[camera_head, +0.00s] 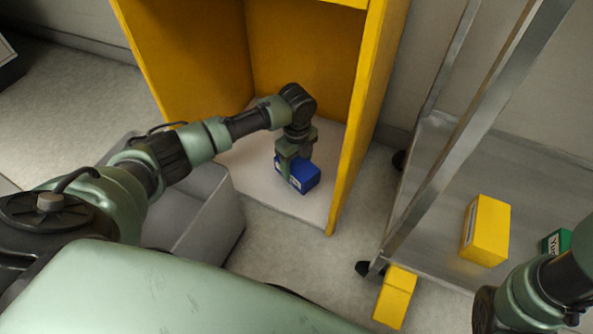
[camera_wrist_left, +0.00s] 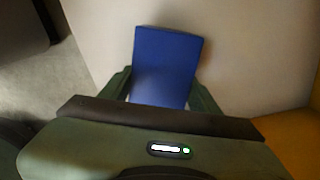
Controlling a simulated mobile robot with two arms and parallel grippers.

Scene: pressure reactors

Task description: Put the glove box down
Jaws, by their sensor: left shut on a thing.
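A blue box (camera_head: 305,178), which I take to be the glove box, is at the pale floor of the yellow cabinet (camera_head: 338,180). My left gripper (camera_head: 292,168) reaches down into the cabinet and is shut on the box, with its fingers on two opposite sides. In the left wrist view the blue box (camera_wrist_left: 166,62) lies between the two fingers (camera_wrist_left: 162,92), over the pale surface. I cannot tell whether the box's underside touches the cabinet floor. My right arm (camera_head: 535,295) shows at the lower right, but its gripper is out of view.
A metal cart (camera_head: 440,200) at the right carries a yellow box (camera_head: 486,230) and a green box (camera_head: 556,242). Another yellow box (camera_head: 395,297) is by the cart's lower corner. The cabinet floor around the blue box looks clear.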

